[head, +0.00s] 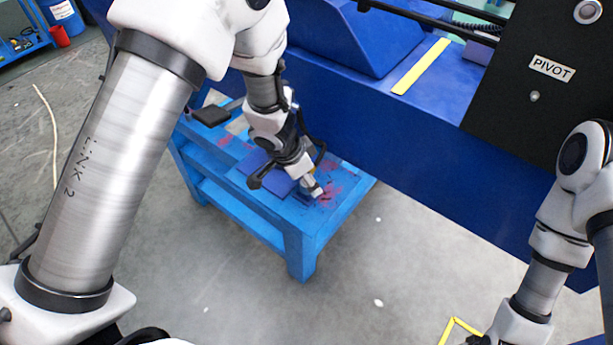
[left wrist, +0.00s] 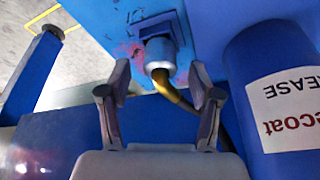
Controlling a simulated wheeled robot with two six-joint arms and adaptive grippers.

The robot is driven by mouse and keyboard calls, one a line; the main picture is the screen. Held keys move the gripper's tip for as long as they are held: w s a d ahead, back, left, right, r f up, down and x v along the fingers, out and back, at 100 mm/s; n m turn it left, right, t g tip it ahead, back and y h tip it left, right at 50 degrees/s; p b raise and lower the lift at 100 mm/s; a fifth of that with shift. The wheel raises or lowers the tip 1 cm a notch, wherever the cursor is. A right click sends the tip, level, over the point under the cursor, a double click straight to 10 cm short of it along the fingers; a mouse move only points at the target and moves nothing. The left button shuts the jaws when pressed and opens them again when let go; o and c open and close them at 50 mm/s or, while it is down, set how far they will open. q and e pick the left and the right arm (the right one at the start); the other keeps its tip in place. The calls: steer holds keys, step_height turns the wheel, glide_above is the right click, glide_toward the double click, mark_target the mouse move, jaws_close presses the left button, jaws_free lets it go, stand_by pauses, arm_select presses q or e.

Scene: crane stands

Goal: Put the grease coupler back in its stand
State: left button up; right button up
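The grease coupler (left wrist: 160,55) is a grey metal cylinder with a brass-coloured hose end at its lower side in the left wrist view. Its other end meets a dark square holder, the stand (left wrist: 156,22), on the blue bench; the depth of the fit is hidden. My left gripper (left wrist: 160,97) is open, with one finger on each side of the hose below the coupler and visible gaps to both. In the head view my left gripper (head: 314,190) is low over the front right part of the bench, and the coupler is too small to make out. My right gripper is outside the picture.
A blue grease canister (left wrist: 268,85) stands close to the right finger in the left wrist view. The blue bench (head: 300,243) stands before a large blue machine body (head: 430,150) with a black PIVOT panel (head: 545,100).

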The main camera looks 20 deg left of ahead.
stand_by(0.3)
arm_select(q)
steer(key=p+v, duration=0.4)
steer(key=v, duration=0.1)
stand_by(0.4)
